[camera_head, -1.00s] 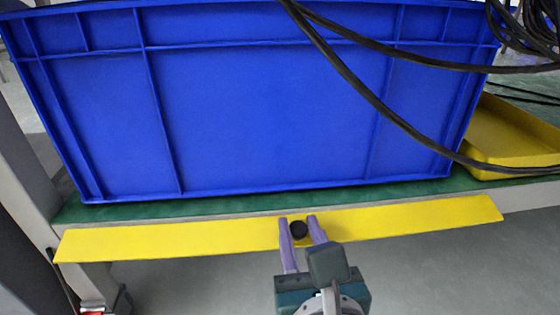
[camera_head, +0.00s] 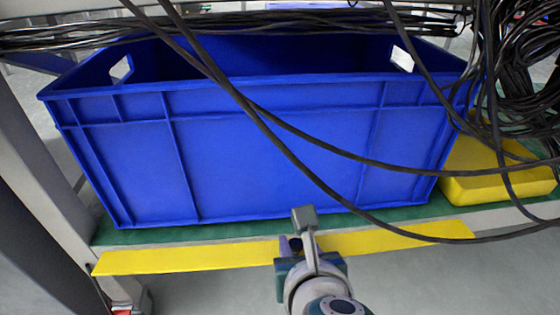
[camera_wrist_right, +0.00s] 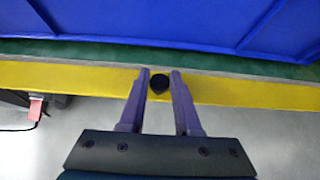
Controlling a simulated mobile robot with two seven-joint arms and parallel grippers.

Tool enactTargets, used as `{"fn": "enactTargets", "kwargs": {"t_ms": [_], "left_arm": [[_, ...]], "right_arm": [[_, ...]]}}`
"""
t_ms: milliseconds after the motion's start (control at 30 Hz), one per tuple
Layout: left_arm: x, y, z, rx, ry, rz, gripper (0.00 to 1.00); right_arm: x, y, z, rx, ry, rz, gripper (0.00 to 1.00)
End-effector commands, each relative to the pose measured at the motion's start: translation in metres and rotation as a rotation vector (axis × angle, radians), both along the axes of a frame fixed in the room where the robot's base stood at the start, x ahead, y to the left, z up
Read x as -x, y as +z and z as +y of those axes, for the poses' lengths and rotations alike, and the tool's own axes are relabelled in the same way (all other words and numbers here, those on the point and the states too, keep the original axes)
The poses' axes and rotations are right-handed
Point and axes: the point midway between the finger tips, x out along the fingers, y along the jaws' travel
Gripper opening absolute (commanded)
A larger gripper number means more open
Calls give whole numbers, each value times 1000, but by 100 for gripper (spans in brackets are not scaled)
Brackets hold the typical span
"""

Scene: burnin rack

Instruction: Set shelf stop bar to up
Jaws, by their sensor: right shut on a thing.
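The shelf stop bar is a long yellow strip (camera_head: 190,260) along the front edge of the green shelf, below a blue crate. It also shows in the right wrist view (camera_wrist_right: 240,92). A round black knob (camera_wrist_right: 159,84) sits at about the middle of the bar. My right gripper (camera_wrist_right: 160,76) is shut on the knob, with one purple finger on each side of it. In the head view my right gripper (camera_head: 290,244) is at the bar, and my own wrist hides most of the fingers and knob. My left gripper is not in view.
The open blue crate (camera_head: 270,150) stands on the green shelf (camera_head: 225,232) just behind the bar. A yellow tray (camera_head: 500,184) is at the right. Black cables (camera_head: 330,155) hang across the crate front and bar's right end.

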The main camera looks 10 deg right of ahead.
Motion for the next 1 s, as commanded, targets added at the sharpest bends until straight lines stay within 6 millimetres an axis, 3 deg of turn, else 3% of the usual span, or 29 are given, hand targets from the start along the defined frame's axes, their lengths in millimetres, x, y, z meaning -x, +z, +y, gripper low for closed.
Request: {"fn": "enactTargets", "kwargs": {"t_ms": [167,200,467,767,1000], "left_arm": [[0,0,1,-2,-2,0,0],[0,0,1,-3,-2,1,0],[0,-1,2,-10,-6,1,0],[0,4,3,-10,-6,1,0],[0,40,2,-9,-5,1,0]], "right_arm": [[0,-1,0,-1,-1,1,0],[0,-1,0,-1,-1,1,33],[0,0,0,1,-1,0,62],[3,3,0,-1,-1,1,62],[37,32,0,-2,-1,4,62]]}}
